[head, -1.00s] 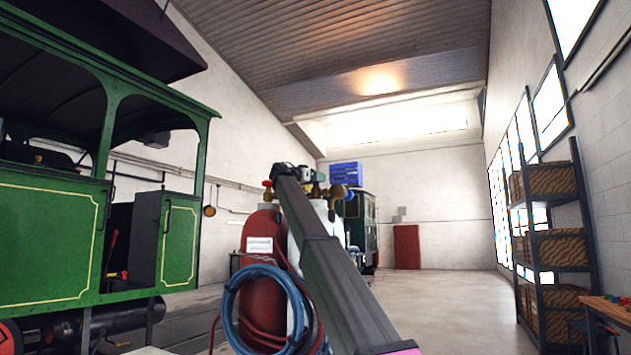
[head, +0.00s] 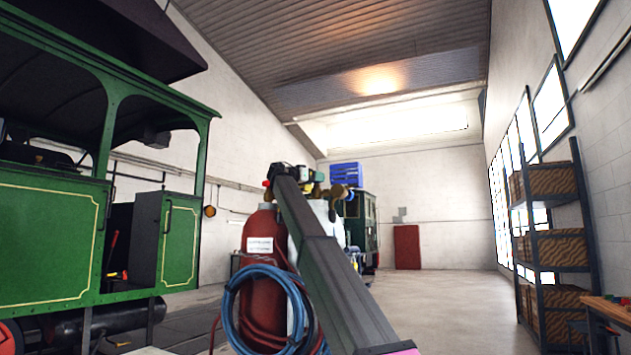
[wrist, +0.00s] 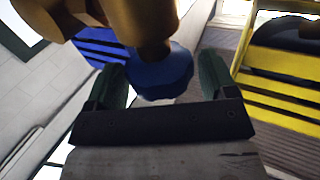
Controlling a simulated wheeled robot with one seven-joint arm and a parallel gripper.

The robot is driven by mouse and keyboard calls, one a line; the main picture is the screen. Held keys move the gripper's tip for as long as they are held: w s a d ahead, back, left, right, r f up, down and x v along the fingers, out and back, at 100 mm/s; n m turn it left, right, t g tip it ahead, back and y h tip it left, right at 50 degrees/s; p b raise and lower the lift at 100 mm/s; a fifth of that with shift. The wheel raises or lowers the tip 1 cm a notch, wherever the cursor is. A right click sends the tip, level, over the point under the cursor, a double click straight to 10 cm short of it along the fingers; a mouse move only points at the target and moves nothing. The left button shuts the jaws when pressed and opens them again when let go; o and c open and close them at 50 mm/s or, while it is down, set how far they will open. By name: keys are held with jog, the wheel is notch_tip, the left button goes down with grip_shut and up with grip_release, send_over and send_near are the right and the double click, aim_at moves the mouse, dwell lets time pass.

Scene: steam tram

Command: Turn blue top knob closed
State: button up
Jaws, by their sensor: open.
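The blue knob (wrist: 160,78) shows in the wrist view on the end of a brass valve body (wrist: 140,25). My gripper (wrist: 168,80) is open, with one dark green finger on each side of the knob. I cannot tell whether either finger touches it. In the head view, my arm reaches toward the valves on top of the red gas cylinder (head: 262,235) and a white cylinder (head: 322,212). The brass valve fittings (head: 338,191) show there beside my arm's end.
A coiled blue hose (head: 237,310) hangs in front of the cylinders. A green steam tram (head: 50,240) stands at left. A shelf with boxes (head: 557,250) stands at right. The floor (head: 450,300) between is clear.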

jog(key=v, duration=0.9)
jog(key=shift+s+a, duration=0.3)
jog(key=shift+s, duration=0.1)
